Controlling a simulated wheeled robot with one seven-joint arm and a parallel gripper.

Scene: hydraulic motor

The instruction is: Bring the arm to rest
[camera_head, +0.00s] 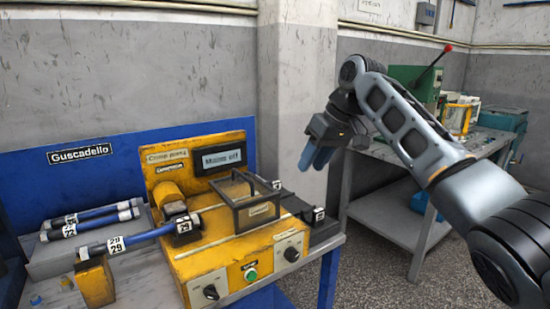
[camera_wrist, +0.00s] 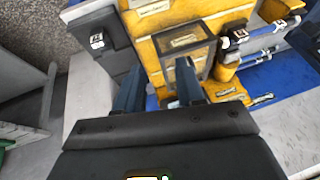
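My gripper (camera_head: 315,156) hangs in the air to the right of the yellow test bench (camera_head: 228,255), with its blue fingers pointing down. My arm (camera_head: 405,125) reaches in from the right and is bent. In the wrist view, the two fingers of my gripper (camera_wrist: 158,78) are apart with nothing between them. The yellow bench (camera_wrist: 150,22) lies beyond the fingertips there, and I see no contact with it.
The bench carries a dark-framed box (camera_head: 250,205) and a green button (camera_head: 250,274). Blue rods labelled 29 (camera_head: 150,236) lie at left. A grey metal table (camera_head: 385,205) with a green machine (camera_head: 418,82) stands behind my arm.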

